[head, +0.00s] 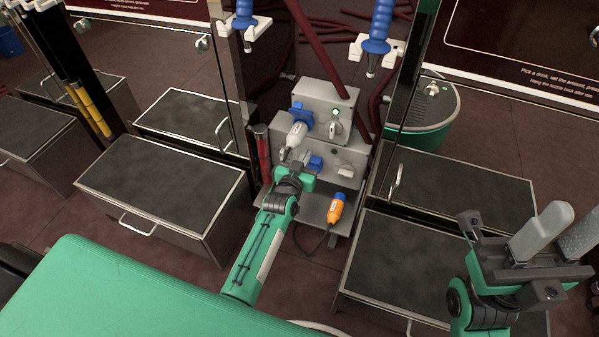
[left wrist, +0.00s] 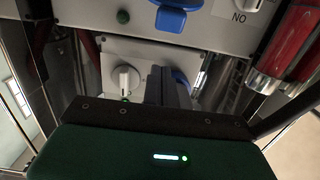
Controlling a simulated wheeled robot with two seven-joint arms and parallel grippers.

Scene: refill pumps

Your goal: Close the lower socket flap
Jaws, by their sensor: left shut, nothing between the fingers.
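The lower grey socket box (head: 342,160) carries a blue lower socket flap (head: 316,163), just right of my left gripper. The flap seems to stand out from the panel; its exact angle is unclear. It also shows at the top of the left wrist view (left wrist: 171,20), which is upside down. My left gripper (head: 298,130) is shut and empty, its pale fingers pointing up in front of the upper socket's blue flap (head: 300,112). In the left wrist view the fingers (left wrist: 168,88) partly hide that upper flap. My right gripper (head: 562,228) is open and empty, away at the right.
An orange plug (head: 336,208) with a dark cable is on the shelf below the boxes. The upper box (head: 322,98) has a knob and a green light. A red cylinder (head: 262,150) stands close at the left. Dark-topped platforms (head: 160,185) flank the boxes.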

